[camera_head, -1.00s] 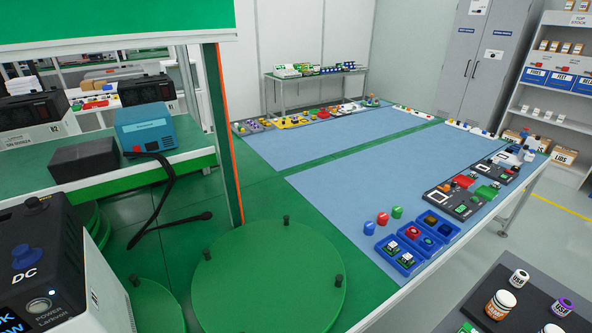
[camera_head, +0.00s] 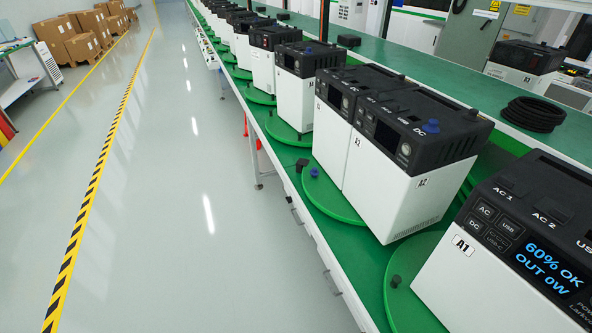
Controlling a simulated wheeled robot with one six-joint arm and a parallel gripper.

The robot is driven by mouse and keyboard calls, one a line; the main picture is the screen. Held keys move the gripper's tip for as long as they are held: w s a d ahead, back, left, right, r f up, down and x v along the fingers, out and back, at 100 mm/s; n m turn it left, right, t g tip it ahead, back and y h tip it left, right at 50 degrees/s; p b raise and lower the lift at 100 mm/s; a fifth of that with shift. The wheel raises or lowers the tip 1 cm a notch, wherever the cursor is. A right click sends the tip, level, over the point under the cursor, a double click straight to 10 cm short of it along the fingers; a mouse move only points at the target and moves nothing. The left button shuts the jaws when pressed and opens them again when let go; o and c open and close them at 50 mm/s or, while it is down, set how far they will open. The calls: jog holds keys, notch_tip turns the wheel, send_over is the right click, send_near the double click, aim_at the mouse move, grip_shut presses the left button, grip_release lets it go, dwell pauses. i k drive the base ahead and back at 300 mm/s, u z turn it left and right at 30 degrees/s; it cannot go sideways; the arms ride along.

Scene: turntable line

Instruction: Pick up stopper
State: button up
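A small blue stopper-like piece (camera_head: 314,172) sits on a green turntable (camera_head: 335,203) in front of the white-and-black units. Another blue knob-shaped piece (camera_head: 431,127) stands on top of the unit marked A2 (camera_head: 395,192), near its DC label. A third small blue piece (camera_head: 309,50) shows on a unit farther along the line. I cannot tell which of these is the task's stopper. My gripper is not in view.
The unit A1 (camera_head: 490,275) stands nearest at the right, its screen lit. Black pegs (camera_head: 396,281) stand on the turntables. A coiled black cable (camera_head: 533,114) lies on the green bench behind. The grey aisle floor (camera_head: 190,200) is clear; cardboard boxes (camera_head: 75,47) stand far left.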

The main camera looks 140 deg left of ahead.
aim_at(313, 172)
jog(key=u, duration=1.6)
jog(key=i, duration=0.1)
jog(key=u, duration=3.85)
jog(key=i, duration=3.45)
jog(key=z, duration=0.6)
